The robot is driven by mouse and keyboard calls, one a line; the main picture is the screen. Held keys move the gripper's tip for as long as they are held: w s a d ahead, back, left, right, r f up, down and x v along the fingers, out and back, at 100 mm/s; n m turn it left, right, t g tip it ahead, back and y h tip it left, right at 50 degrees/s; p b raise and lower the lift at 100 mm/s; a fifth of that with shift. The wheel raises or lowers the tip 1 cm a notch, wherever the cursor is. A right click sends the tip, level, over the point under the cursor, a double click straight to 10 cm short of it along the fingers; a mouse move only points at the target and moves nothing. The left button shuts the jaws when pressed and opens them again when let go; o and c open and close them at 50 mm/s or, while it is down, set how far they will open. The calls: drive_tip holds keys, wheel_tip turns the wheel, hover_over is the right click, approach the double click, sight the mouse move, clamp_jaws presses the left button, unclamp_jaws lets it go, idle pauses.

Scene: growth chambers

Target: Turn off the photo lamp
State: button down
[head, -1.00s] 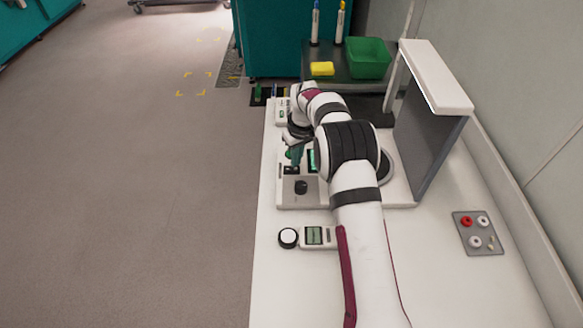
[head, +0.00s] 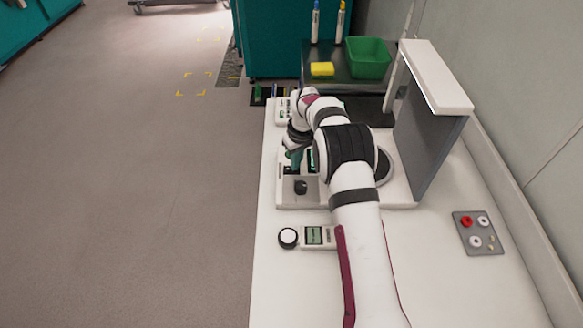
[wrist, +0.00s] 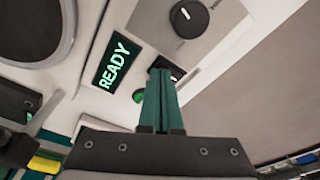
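The lamp unit is a white base (head: 400,191) with a grey upright panel and a white overhead hood (head: 437,82). In the wrist view, its grey control panel (wrist: 205,45) carries a black rotary knob (wrist: 188,19) and a black switch (wrist: 174,69). Beside them are a green round light or button (wrist: 138,96) and a display (wrist: 115,64) glowing READY in green. My gripper (wrist: 161,76) has its two teal fingers together, with nothing between them. Its tips overlap the switch; I cannot tell whether they touch it. In the head view my gripper (head: 294,167) hides most of the switch.
A handheld meter with a white round sensor (head: 288,237) lies in front of the unit. A grey plate with small round parts (head: 478,233) lies at right. A green bin (head: 368,58) and yellow sponge (head: 322,69) sit behind.

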drive_tip(key=shift+r, duration=3.45)
drive_tip(key=shift+r, duration=0.1)
drive_tip(key=s+d+r+m+g, duration=0.1)
drive_tip(key=s+d+r+m, duration=0.15)
drive_tip(key=s+r, duration=0.6)
drive_tip(key=s+d+r+m, duration=0.2)
drive_tip(key=s+r+m, duration=0.25)
drive_tip(key=s, duration=0.65)
drive_tip(key=s+f+m+y, duration=0.1)
drive_tip(key=s+m, duration=0.3)
drive_tip(key=s, duration=1.9)
drive_tip(key=shift+s+d+f+m+g, duration=0.15)
drive_tip(key=shift+d+f+m+g, duration=0.2)
drive_tip(key=shift+f, duration=0.3)
drive_tip(key=shift+a, duration=0.1)
